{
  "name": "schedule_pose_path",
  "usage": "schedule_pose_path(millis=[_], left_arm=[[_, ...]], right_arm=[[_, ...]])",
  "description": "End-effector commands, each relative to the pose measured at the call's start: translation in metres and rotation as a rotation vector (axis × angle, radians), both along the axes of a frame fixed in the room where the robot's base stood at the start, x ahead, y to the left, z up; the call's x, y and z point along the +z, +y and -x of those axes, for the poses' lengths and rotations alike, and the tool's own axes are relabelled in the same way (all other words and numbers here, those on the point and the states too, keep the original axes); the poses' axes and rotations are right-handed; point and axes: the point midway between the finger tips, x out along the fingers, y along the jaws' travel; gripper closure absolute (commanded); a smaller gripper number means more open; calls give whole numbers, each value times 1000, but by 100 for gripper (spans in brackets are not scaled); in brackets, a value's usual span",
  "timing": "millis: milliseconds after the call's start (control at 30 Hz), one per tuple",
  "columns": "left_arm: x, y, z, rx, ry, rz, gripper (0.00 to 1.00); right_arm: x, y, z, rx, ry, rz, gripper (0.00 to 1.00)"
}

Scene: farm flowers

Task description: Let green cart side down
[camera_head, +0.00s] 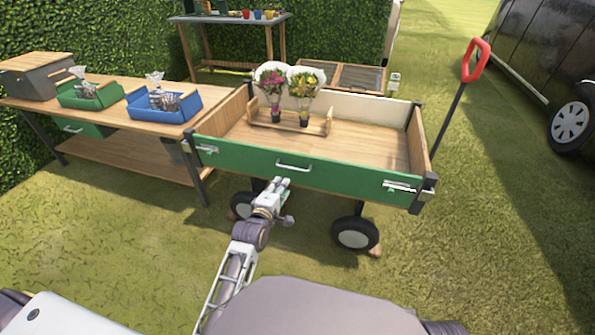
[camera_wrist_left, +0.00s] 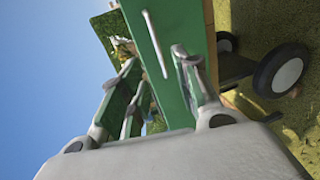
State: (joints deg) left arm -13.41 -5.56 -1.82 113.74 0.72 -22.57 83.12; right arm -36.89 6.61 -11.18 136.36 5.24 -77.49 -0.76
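The cart's green side (camera_head: 330,175) stands upright along the front of the wooden cart (camera_head: 365,147). It has a white handle (camera_head: 293,165) at its middle, a left latch (camera_head: 207,149) and a right latch (camera_head: 400,187). My left gripper (camera_head: 281,182) is just in front of the green side, a little below the handle. In the left wrist view its fingers (camera_wrist_left: 156,60) are apart with nothing held between them; the green side (camera_wrist_left: 160,95) and handle (camera_wrist_left: 155,44) show beyond. Whether the fingers touch the panel cannot be told. My right gripper is out of view.
Two flower bouquets stand in a wooden rack (camera_head: 290,121) inside the cart. A wooden table (camera_head: 115,118) with a green tray (camera_head: 90,95) and a blue tray (camera_head: 165,105) stands at the cart's left. A red pull handle (camera_head: 476,60) rises at the right. Grass in front is clear.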

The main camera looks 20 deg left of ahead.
Motion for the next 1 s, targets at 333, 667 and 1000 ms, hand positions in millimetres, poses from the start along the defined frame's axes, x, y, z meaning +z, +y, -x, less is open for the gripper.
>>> schedule_pose_path(millis=[333,667,1000], left_arm=[[3,0,0,2,-5,7,68],[1,0,-7,2,-6,5,68],[-4,-1,-30,2,-5,6,68]], right_arm=[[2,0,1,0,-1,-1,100],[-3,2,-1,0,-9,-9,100],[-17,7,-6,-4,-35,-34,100]])
